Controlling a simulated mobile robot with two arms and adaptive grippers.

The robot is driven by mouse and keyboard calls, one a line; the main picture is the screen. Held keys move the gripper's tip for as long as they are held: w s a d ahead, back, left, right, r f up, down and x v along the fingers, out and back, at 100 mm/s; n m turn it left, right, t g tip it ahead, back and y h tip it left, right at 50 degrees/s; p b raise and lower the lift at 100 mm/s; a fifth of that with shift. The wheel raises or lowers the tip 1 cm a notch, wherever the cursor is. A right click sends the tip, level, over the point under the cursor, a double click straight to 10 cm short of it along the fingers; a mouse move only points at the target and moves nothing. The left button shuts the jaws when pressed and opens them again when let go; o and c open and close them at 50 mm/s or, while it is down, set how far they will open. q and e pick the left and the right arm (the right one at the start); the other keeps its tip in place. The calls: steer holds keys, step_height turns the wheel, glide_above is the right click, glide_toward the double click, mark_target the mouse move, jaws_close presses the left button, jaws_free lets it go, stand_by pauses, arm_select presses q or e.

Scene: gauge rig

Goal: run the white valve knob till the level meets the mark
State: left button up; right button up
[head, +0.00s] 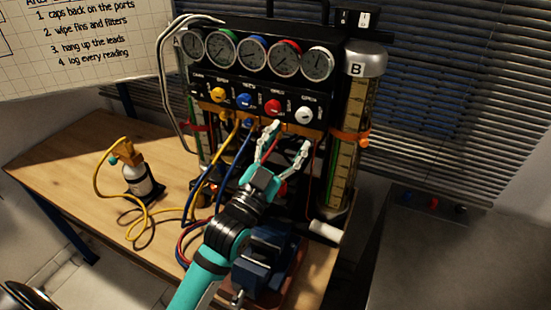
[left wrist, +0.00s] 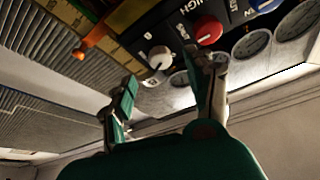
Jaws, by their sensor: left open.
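The white valve knob (head: 304,114) is the rightmost of a row of coloured knobs on the black gauge panel. It also shows in the left wrist view (left wrist: 160,58), between and beyond my fingers. My left gripper (head: 291,138) is open and empty, just below and in front of the knob, apart from it. Its two spread fingers also show in the left wrist view (left wrist: 166,78). Column B (head: 355,120), a scaled tube with a silver cap, stands right of the panel. An orange clip (head: 350,137) crosses it. I cannot make out the liquid level.
A red knob (head: 272,107) sits close left of the white one, with blue (head: 244,101) and yellow (head: 218,94) knobs beyond. Several round gauges line the panel top. Hoses hang below. A bottle (head: 139,180) with a yellow hose stands left on the wooden table (head: 75,165).

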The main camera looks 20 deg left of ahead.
arm_select(q)
steer(key=v, duration=0.5)
steer(key=shift+s+f, duration=0.1)
steer(key=shift+s, duration=0.2)
steer(key=shift+a, duration=0.1)
stand_by(1.4)
